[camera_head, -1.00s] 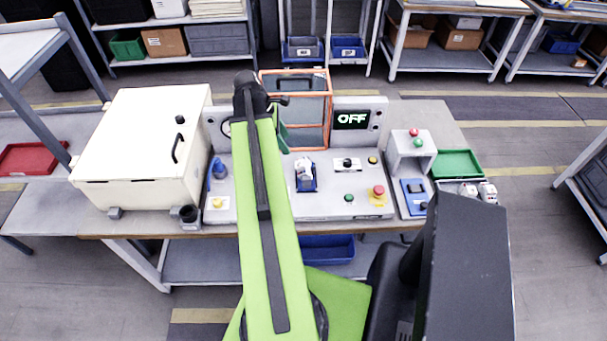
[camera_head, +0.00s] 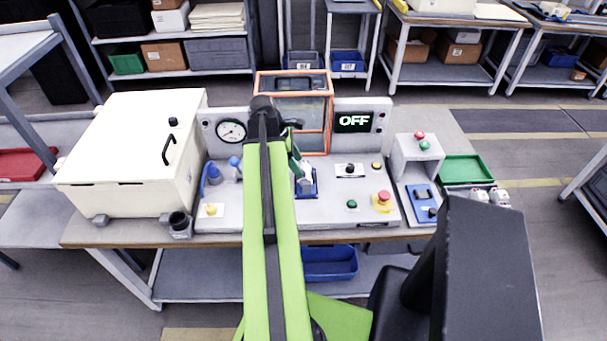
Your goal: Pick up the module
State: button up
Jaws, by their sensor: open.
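A small pale module (camera_head: 306,185) stands in a blue holder (camera_head: 303,194) on the grey control panel, just right of my green arm. My gripper (camera_head: 298,168) shows only in part, as a dark green piece coming down behind the arm beside the module's upper end. It is open. Its fingertips are mostly hidden, and I cannot tell whether they touch the module. Two other small white modules (camera_head: 488,196) sit at the right, in front of a green tray (camera_head: 466,169).
A cream box (camera_head: 125,190) with a black handle stands at the left of the table. A red emergency button (camera_head: 383,197) and a blue switch unit (camera_head: 424,199) lie to the right.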

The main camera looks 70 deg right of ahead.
grip_shut()
jog(key=shift+r, duration=0.1)
dwell(0.5)
